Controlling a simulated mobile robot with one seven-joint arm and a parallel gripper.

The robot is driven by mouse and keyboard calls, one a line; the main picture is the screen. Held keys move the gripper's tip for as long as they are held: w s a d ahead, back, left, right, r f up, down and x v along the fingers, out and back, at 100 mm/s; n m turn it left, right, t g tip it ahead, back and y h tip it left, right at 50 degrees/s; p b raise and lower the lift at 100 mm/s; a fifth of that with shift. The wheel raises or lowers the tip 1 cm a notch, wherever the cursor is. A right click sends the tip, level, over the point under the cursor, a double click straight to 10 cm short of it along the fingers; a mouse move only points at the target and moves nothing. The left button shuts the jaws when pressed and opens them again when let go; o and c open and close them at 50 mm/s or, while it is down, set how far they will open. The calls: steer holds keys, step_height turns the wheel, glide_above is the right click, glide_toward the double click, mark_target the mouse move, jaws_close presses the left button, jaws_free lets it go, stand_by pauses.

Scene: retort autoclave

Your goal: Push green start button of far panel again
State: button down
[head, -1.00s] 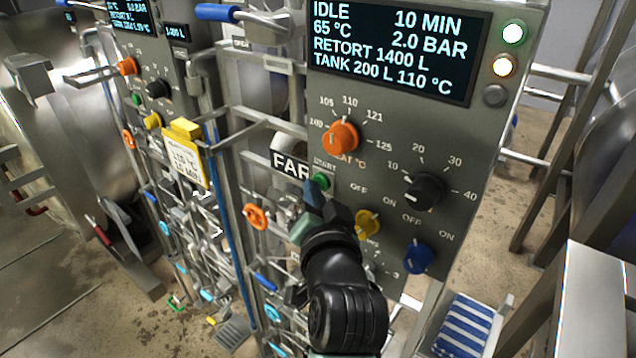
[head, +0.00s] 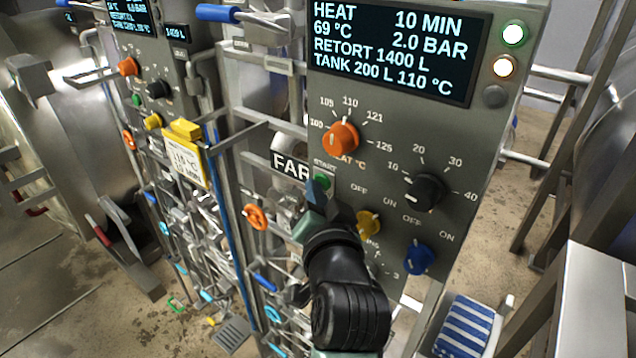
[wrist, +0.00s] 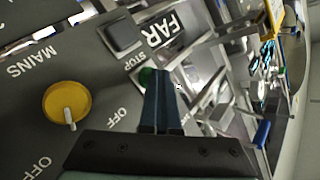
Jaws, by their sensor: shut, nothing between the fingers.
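The far panel (head: 462,135) carries a screen (head: 395,50) reading HEAT, 69 °C, 10 MIN, 2.0 BAR, RETORT 1400 L, TANK 200 L 110 °C. The green start button (head: 322,181) sits under the START label, right of the FAR sign (head: 290,166). My gripper (head: 316,192) is shut and empty, its tips at the button's lower edge in the head view. In the wrist view the gripper (wrist: 161,75) covers part of the green button (wrist: 147,77). I cannot tell whether the tips touch it.
Near the button are an orange heat knob (head: 341,137), a black knob (head: 425,191), a yellow knob (head: 369,222) and a blue knob (head: 418,257). A second panel (head: 150,75) stands at left. A striped cloth (head: 465,325) lies at lower right.

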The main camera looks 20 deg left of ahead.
steer(key=shift+s+a, duration=0.25)
steer(key=shift+s, duration=0.65)
steer(key=s, duration=0.1)
steer(key=s+a+p, duration=0.1)
steer(key=s, duration=0.2)
steer(key=shift+s+a+p, duration=0.35)
steer(key=shift+p, duration=0.05)
